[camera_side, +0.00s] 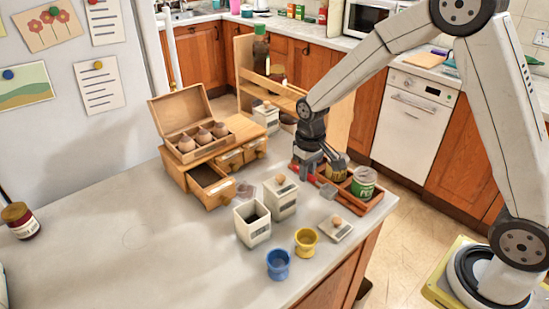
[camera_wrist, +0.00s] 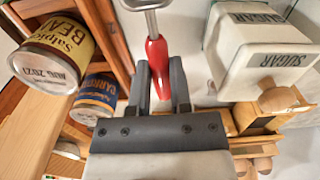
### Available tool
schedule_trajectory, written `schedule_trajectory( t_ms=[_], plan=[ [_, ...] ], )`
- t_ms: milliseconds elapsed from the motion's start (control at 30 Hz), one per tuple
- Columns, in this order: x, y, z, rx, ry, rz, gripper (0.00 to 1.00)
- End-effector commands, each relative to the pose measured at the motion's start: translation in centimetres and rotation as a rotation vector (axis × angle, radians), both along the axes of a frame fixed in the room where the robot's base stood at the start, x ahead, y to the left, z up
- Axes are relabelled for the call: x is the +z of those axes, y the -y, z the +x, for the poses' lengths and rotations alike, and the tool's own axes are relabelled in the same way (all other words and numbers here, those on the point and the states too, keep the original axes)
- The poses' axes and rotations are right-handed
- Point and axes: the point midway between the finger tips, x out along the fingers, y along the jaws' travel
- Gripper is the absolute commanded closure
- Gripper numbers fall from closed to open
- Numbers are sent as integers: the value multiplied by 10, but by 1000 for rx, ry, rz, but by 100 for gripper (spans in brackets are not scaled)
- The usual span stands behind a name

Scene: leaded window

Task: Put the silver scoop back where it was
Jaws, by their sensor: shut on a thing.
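The silver scoop has a red handle (camera_wrist: 157,66) between my gripper's two dark fingers. Its silver part (camera_wrist: 146,4) is cut off by the top edge of the wrist view. My gripper (camera_wrist: 160,82) is shut on the red handle. In the side view my gripper (camera_side: 322,178) is low over the left end of a wooden tray (camera_side: 376,199), and a bit of the red handle (camera_side: 328,191) shows there. I cannot tell from the side whether the scoop touches anything. A lidded white sugar canister (camera_side: 281,199) stands left of the gripper; an open white canister (camera_side: 253,225) is in front of it.
Tins stand in the tray, including a green one (camera_side: 363,184). A canister lid (camera_side: 335,228), yellow cup (camera_side: 306,243) and blue cup (camera_side: 278,264) are in front. A wooden drawer chest (camera_side: 205,160) with one drawer open is at left. The counter's left part is mostly clear.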

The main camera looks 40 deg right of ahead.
Motion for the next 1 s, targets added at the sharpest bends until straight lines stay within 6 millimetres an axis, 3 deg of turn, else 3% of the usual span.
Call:
schedule_trajectory(
  t_ms=[200,567,1000],
  plan=[
    [-15,0,13,0,0,0,100],
    [-20,0,17,0,0,0,100],
    [-54,0,20,0,0,0,100]
  ],
)
